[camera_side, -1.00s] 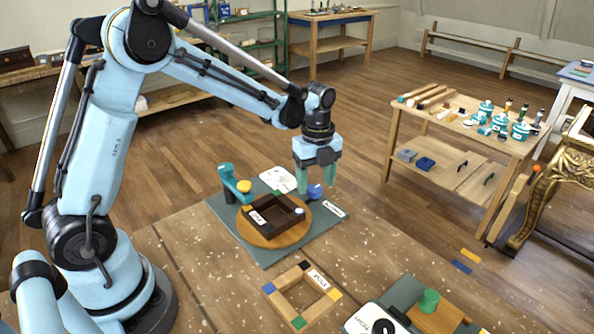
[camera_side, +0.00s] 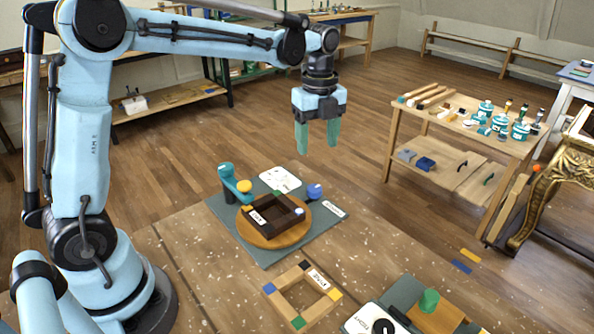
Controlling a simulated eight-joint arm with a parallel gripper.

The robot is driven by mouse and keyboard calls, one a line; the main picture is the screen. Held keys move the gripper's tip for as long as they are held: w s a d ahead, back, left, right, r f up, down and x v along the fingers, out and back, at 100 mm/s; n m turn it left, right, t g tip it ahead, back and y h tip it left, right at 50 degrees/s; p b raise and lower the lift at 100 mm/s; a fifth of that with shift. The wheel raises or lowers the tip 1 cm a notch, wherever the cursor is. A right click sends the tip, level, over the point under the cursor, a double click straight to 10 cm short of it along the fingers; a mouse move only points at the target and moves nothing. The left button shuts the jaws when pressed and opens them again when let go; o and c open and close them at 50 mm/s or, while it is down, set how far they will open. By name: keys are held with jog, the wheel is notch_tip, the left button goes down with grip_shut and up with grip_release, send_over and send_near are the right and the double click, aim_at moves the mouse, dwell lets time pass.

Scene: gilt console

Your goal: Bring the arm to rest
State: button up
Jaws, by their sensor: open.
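My gripper (camera_side: 317,138) hangs from my light-blue arm, pointing down. Its two green fingers are apart with nothing between them. It is raised well above the work table and touches nothing. Below it, a dark square frame (camera_side: 270,240) with a label lies on a round wooden disc (camera_side: 306,228) on a grey-green mat (camera_side: 268,259). A teal clamp-like device (camera_side: 227,180) with a yellow knob (camera_side: 244,186) stands at the left of the disc. A blue round knob (camera_side: 314,191) is at the right of it.
A wooden frame with coloured corners (camera_side: 290,277) lies nearer on the table (camera_side: 205,257). A green knob on a wooden block (camera_side: 429,300) is at the front right. A wooden cart (camera_side: 470,157) with tools and teal pots stands right, beside a gilt console (camera_side: 553,190). Air around the gripper is clear.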

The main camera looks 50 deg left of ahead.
jog(key=s+d+n+t, duration=0.2)
jog(key=s+n+t, duration=0.5)
jog(key=s+n, duration=0.7)
jog(key=shift+s+d+f+n, duration=0.15)
jog(key=shift+s+f+n, duration=0.2)
jog(key=shift+n, duration=3.15)
jog(key=shift+c, duration=0.4)
